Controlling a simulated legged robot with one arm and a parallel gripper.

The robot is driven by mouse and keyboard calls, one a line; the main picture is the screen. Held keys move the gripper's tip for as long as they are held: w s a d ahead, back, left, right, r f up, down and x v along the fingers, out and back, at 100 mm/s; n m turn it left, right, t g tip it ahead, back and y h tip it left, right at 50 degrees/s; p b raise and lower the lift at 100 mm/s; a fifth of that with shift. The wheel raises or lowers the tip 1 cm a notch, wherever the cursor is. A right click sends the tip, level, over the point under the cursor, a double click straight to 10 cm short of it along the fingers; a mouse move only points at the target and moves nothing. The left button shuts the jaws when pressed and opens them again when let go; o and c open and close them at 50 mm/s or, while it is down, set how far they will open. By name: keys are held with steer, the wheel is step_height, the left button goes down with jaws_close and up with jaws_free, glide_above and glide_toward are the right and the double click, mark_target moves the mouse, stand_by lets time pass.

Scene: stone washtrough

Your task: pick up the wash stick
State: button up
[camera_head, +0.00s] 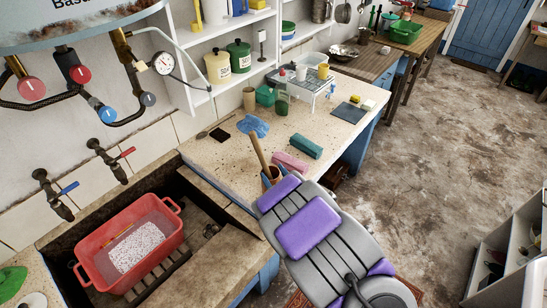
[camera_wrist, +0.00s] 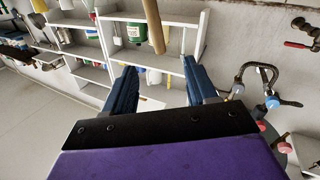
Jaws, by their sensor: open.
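The wash stick, a light-brown wooden rod (camera_head: 260,155), leans upright at the counter's front edge. Its lower end goes down to a brown pot-like holder (camera_head: 273,174), partly hidden by my arm. In the wrist view the stick (camera_wrist: 154,25) comes in from the top edge, and its end shows just beyond my fingertips. My gripper (camera_wrist: 159,65) is open, with its two blue fingers apart and nothing between them. The stick's end lines up with the gap. In the head view my purple and grey arm covers the gripper's fingers.
The stone counter (camera_head: 228,165) holds a pink block (camera_head: 290,162), a teal block (camera_head: 306,146), a blue cloth (camera_head: 253,126) and a green bottle (camera_head: 282,97). A red tub (camera_head: 97,270) sits in the trough at left. White shelves stand behind. The floor at right is open.

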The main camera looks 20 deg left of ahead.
mark_target(257, 145)
steer(key=b+x, duration=0.2)
steer(key=x, duration=1)
steer(key=shift+s+a+f, duration=0.1)
steer(key=shift+a, duration=0.1)
steer(key=shift+d+r, duration=0.2)
steer(key=shift+d, duration=0.2)
steer(key=shift+w+a+b, duration=0.2)
steer(key=shift+w+b, duration=0.25)
steer(key=shift+w, duration=0.3)
steer(key=x, duration=0.2)
steer(key=b+x, duration=0.1)
steer(key=x, duration=0.1)
steer(key=shift+s+a+f, duration=0.1)
steer(key=shift+a+f, duration=0.05)
steer(key=shift+a, duration=0.2)
steer(key=shift+d, duration=0.3)
steer(key=shift+d+r, duration=0.2)
steer(key=shift+c, duration=1.2)
steer(key=shift+a+f, duration=0.1)
steer(key=shift+a, duration=0.25)
steer(key=c, duration=0.6)
steer(key=shift+c, duration=1.1)
steer(key=shift+d, duration=0.1)
